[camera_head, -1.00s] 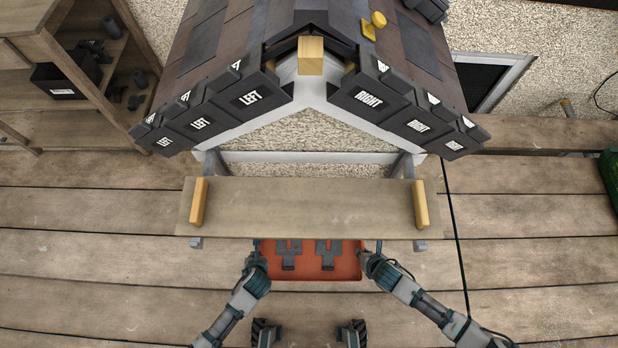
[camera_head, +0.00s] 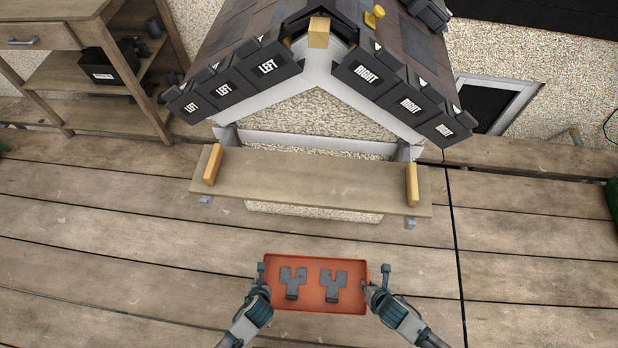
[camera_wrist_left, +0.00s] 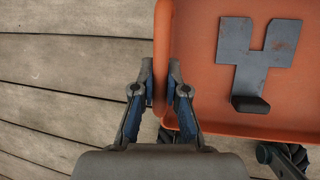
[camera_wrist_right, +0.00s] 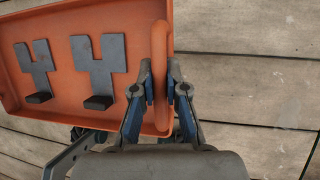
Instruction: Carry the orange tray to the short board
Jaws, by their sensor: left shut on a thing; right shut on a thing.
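The orange tray (camera_head: 316,262) is held level between my two grippers, low in the head view, with two grey Y-shaped metal pieces (camera_head: 293,280) lying in it. My left gripper (camera_head: 262,280) is shut on the tray's left rim; the left wrist view shows its fingers on that rim (camera_wrist_left: 163,75). My right gripper (camera_head: 372,285) is shut on the right rim, which also shows in the right wrist view (camera_wrist_right: 160,75). The short board (camera_head: 310,182) is in front of the small house wall, beyond the tray, with a gap between them. It has a yellow block at each end.
The small roof (camera_head: 330,50) with dark tiles marked LEFT and RIGHT stands above the board. A wooden shelf (camera_head: 90,75) with a black bin is at the far left. The plank floor (camera_head: 120,240) around the tray is clear.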

